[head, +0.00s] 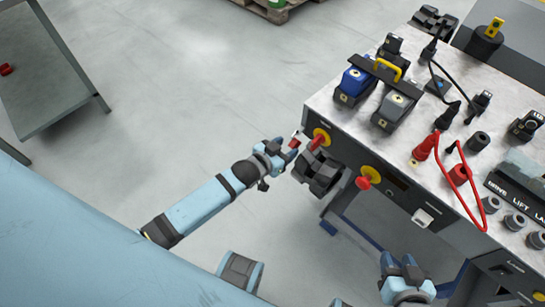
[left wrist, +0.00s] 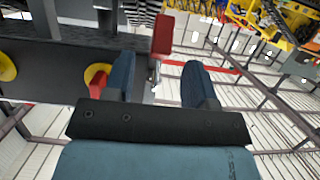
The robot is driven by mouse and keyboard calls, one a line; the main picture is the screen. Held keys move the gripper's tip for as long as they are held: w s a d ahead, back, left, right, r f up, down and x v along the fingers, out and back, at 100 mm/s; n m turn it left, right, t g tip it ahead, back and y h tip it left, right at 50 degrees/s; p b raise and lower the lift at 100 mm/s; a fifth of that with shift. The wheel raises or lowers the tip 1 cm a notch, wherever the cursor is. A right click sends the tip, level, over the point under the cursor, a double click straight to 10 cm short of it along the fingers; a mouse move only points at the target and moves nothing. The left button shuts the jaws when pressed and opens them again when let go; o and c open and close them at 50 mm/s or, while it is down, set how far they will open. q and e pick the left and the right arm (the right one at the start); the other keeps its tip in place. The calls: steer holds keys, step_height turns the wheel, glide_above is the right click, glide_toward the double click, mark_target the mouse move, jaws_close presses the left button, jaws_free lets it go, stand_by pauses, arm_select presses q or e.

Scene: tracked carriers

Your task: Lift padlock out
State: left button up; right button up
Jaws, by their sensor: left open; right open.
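A small red padlock (head: 294,143) shows at the front left corner of the control console, beside a red knob on a yellow plate. My left gripper (head: 284,149) is at the padlock, its fingers pointing towards the console. In the left wrist view the red padlock body (left wrist: 163,35) lies beyond the fingertips, with a thin metal part below it between the open fingers (left wrist: 158,75). I cannot tell whether a finger touches it, or what the metal part passes through. My right gripper (head: 403,268) is open and empty at the bottom of the head view.
The console top (head: 335,95) carries levers, plugs and a red cable (head: 466,190). Its front has red knobs on yellow plates, one lower right (head: 365,181). A dark block (head: 318,175) sticks out below the left gripper. Grey floor (head: 190,90) is clear to the left.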

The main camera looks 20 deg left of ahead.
mark_target(292, 144)
arm_select(q)
steer(key=shift+b+x, duration=0.35)
steer(key=shift+x, duration=1.8)
jaws_close()
